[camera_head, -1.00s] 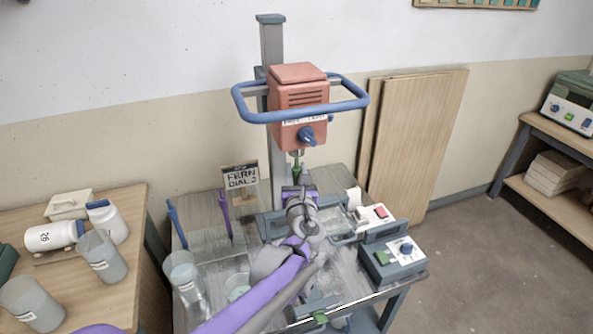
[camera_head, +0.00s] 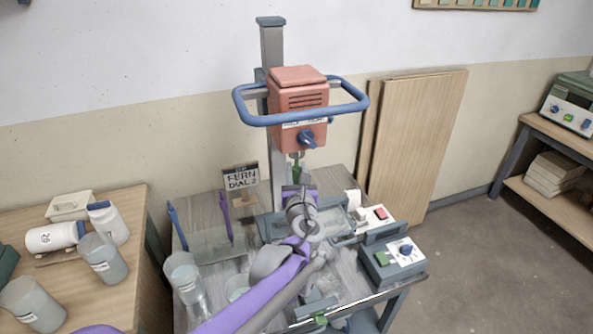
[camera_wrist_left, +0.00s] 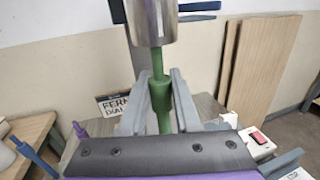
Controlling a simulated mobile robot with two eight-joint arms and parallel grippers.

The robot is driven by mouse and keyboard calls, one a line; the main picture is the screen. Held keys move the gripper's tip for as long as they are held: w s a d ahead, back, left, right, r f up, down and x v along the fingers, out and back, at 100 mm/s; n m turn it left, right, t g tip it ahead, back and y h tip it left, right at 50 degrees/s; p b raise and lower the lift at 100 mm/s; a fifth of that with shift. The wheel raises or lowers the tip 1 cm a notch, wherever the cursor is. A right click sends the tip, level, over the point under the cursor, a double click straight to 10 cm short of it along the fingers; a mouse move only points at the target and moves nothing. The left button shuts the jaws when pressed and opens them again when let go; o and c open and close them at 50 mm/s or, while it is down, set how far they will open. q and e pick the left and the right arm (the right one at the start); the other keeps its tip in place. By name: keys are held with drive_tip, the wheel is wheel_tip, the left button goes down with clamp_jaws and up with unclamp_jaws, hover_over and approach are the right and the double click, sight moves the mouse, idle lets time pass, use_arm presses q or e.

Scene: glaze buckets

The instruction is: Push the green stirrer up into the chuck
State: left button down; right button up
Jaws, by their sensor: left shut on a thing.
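The green stirrer (camera_head: 296,172) stands upright below the orange mixer head (camera_head: 298,105). In the left wrist view the stirrer (camera_wrist_left: 160,92) has a thicker collar, and its upper shaft meets the underside of the metal chuck (camera_wrist_left: 152,22). How deep the shaft sits inside the chuck is hidden. The chuck is small in the head view (camera_head: 296,154). My left gripper (camera_wrist_left: 158,92) is shut on the stirrer, with one grey finger on each side of the collar. It also shows in the head view (camera_head: 297,187), below the chuck. My right gripper is not in view.
A blue guard bar (camera_head: 300,117) rings the mixer head. A control box (camera_head: 392,262) stands right on the bench. Blue (camera_head: 177,223) and purple (camera_head: 225,215) stirrers stand at left, near a sign (camera_head: 240,178). Buckets and jars are on the left table (camera_head: 135,205).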

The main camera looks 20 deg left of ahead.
use_arm(q)
drive_tip(key=shift+r+p, duration=0.7)
drive_tip(key=shift+r, duration=0.65)
idle(1.9)
drive_tip(key=c, duration=0.5)
unclamp_jaws()
drive_tip(key=shift+c, duration=0.2)
